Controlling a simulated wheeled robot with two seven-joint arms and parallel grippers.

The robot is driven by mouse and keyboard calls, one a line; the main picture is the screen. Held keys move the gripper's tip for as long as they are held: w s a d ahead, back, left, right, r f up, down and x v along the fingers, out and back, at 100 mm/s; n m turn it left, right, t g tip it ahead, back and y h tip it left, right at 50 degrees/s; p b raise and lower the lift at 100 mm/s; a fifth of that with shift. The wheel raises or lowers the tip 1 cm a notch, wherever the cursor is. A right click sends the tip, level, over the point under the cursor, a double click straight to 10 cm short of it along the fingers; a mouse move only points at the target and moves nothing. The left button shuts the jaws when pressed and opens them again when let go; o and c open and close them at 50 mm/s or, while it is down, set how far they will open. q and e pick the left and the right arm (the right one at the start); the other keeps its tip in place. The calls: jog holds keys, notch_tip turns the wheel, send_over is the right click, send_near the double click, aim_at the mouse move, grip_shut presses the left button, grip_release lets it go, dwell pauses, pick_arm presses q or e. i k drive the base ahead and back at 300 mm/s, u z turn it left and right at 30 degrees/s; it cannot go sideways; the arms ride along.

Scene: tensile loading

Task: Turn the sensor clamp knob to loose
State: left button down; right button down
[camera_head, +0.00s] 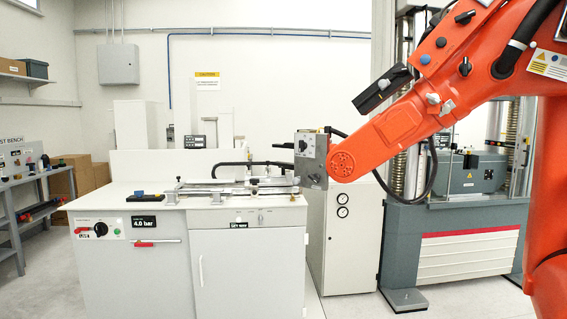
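I cannot tell for sure which part is the sensor clamp knob. A round black knob (100,229) sits on the front panel of the white bench (150,265), beside a red tag; its setting is too small to read. On the bench top lies a metal rail fixture (235,186) with small clamp-like parts, too small to make out. A grey box (312,158) with small dark fittings is at the end of a large orange arm (400,125), just right of the fixture. Neither of my grippers can be seen.
A display reading 4.0 bar (144,222) and a red handle (143,244) are on the bench front. A white cabinet with gauges (342,225) and a grey testing machine (450,235) stand right. Shelves (25,180) stand at far left. The floor between shelves and bench is clear.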

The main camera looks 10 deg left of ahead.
aim_at(315, 178)
jog(key=u, duration=0.7)
jog(key=i, duration=1.85)
jog(key=u, duration=0.1)
